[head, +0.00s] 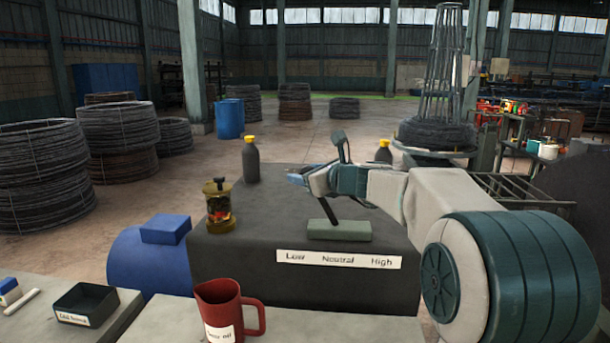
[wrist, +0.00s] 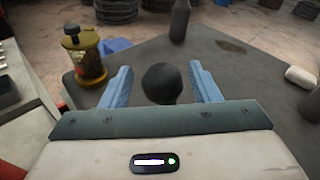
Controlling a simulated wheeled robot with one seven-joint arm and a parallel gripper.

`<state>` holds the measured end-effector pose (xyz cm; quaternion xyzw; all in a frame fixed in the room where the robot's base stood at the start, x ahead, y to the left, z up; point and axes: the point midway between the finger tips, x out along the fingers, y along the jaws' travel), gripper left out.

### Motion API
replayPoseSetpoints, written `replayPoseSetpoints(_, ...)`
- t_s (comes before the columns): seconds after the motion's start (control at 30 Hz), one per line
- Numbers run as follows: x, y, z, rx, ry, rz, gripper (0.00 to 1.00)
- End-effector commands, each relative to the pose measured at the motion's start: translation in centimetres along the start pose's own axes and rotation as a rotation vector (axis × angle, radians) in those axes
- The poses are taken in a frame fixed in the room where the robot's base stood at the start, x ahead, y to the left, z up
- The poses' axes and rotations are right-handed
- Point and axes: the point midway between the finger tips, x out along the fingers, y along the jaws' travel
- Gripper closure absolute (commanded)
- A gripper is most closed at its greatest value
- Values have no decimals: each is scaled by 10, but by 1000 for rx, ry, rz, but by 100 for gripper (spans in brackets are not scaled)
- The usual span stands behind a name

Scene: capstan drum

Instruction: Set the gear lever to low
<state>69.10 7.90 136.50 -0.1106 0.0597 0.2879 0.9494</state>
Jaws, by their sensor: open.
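The gear lever (head: 328,211) is a thin dark rod rising from a grey-green base block (head: 340,229) on top of the dark housing. The rod leans up and left, toward the Low side of the white label plate (head: 338,259), which reads Low, Neutral, High. Its upper end is hidden by my gripper in the head view. My gripper (head: 299,178) is above the left part of the base. In the wrist view, the round black knob (wrist: 162,83) sits between the two blue fingers of my open gripper (wrist: 160,68), with gaps on both sides.
A brass-and-glass oiler (head: 220,205) stands on the housing's left, with a dark yellow-capped bottle (head: 250,160) behind. Another bottle (head: 383,152) is behind my arm. A red jug (head: 225,310) and a black tray (head: 85,303) are in front. The housing top left of the lever is clear.

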Motion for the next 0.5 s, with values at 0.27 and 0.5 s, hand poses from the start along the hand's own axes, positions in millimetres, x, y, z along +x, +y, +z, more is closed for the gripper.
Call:
replayPoseSetpoints(0.27,-50,2,-2,-3,-1,-3,44)
replayPoseSetpoints(0.5,-99,3,-1,-3,-1,1,44)
